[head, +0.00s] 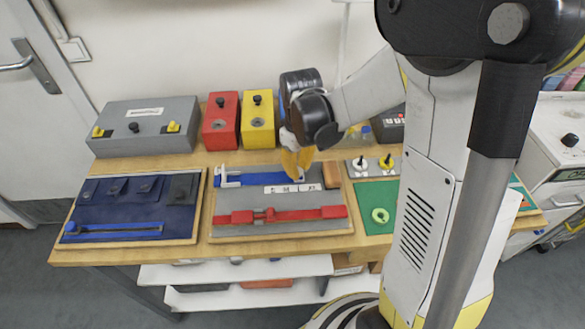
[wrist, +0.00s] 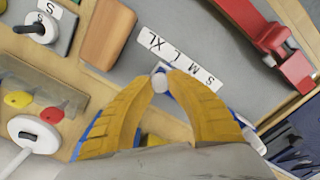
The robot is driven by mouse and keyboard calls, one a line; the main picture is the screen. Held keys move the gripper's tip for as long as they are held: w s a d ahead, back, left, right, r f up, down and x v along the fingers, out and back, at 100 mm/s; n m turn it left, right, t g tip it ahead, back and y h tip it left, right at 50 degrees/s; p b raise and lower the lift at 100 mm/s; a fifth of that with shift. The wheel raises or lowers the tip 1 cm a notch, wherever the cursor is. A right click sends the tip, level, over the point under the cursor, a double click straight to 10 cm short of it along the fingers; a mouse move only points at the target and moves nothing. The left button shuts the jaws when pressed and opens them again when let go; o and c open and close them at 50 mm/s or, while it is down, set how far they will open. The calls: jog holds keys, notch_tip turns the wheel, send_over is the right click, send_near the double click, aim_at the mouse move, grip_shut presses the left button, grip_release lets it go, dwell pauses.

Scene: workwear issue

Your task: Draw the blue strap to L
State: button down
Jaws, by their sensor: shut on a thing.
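The blue strap (head: 255,181) lies along the back of the grey board (head: 225,203), with a white buckle (head: 229,179) at its left end. A white size strip (head: 288,188) marked S, M, L, XL lies in front of it; it also shows in the wrist view (wrist: 180,58). My gripper (head: 298,176) reaches down to the strap's right end. In the wrist view its yellow fingertips are shut on a pale knob (wrist: 160,80) at the strap's end. The knob appears beside the L side of the strip; exact alignment is unclear. The fingers hide most of the strap there.
A red strap (head: 290,213) with a slider crosses the board's front. A navy panel (head: 117,209) is to the left, a green mat (head: 373,194) to the right. Grey, red and yellow boxes stand behind.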

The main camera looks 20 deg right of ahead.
jog(key=c, duration=1.2)
grip_release()
notch_tip(320, 180, up, 12)
jog(key=shift+a, duration=0.1)
jog(key=s+a+r+m+t, duration=0.3)
jog(key=s+m+t, duration=0.2)
jog(key=s, duration=0.6)
jog(key=shift+s+t, duration=0.35)
jog(key=shift+t, duration=0.75)
